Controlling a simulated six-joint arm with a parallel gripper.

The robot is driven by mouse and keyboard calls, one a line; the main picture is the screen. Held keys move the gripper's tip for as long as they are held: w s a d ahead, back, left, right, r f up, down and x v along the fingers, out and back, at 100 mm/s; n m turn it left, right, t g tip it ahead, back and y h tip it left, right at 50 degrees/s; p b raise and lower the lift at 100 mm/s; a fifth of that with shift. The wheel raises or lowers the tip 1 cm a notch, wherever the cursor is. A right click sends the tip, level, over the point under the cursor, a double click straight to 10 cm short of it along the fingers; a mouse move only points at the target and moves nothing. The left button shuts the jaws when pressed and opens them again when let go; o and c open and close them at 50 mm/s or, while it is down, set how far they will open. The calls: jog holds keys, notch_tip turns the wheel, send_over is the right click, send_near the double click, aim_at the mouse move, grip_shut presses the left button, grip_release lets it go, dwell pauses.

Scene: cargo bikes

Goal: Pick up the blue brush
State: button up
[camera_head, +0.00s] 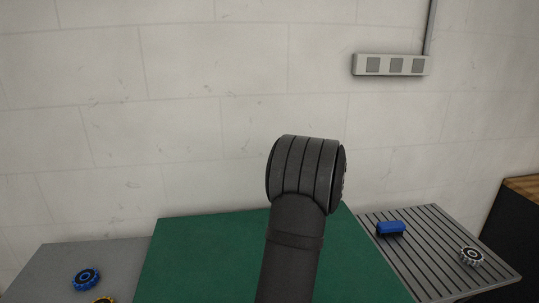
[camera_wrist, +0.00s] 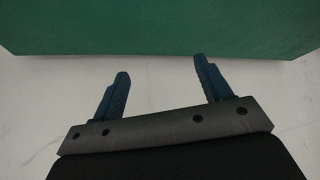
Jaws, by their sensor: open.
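A small blue object (camera_head: 390,228), which looks like the blue brush, lies on the grey slatted surface at the right in the head view. It does not show in the wrist view. My gripper (camera_wrist: 160,82) shows only in the wrist view, with its two dark blue fingers apart and nothing between them. The fingers point toward the edge of the green surface (camera_wrist: 160,30). In the head view my arm rises in the middle and hides what is behind it, and the gripper itself is not visible there.
The green mat (camera_head: 200,255) fills the middle. A silver gear-like part (camera_head: 471,256) lies on the slatted surface (camera_head: 440,270), right of the blue object. A blue gear-like part (camera_head: 86,279) and a yellow part (camera_head: 104,300) are on the left grey surface (camera_head: 50,262). A wall socket strip (camera_head: 391,65) hangs behind.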

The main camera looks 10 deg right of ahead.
jog(key=shift+c, duration=0.6)
jog(key=n+g+h, duration=0.6)
jog(key=n+h, duration=0.2)
jog(key=n, duration=0.4)
send_near(388, 224)
jog(key=x, duration=0.5)
jog(key=shift+w+d+f, duration=0.1)
jog(key=shift+w+d, duration=0.15)
jog(key=shift+d, duration=0.05)
jog(key=shift+y, duration=0.3)
jog(key=shift+s+x, duration=0.15)
jog(key=shift+x, duration=1.2)
jog(key=shift+s+x, duration=0.15)
jog(key=shift+x, duration=1.2)
jog(key=shift+a, duration=0.1)
jog(key=c, duration=1.1)
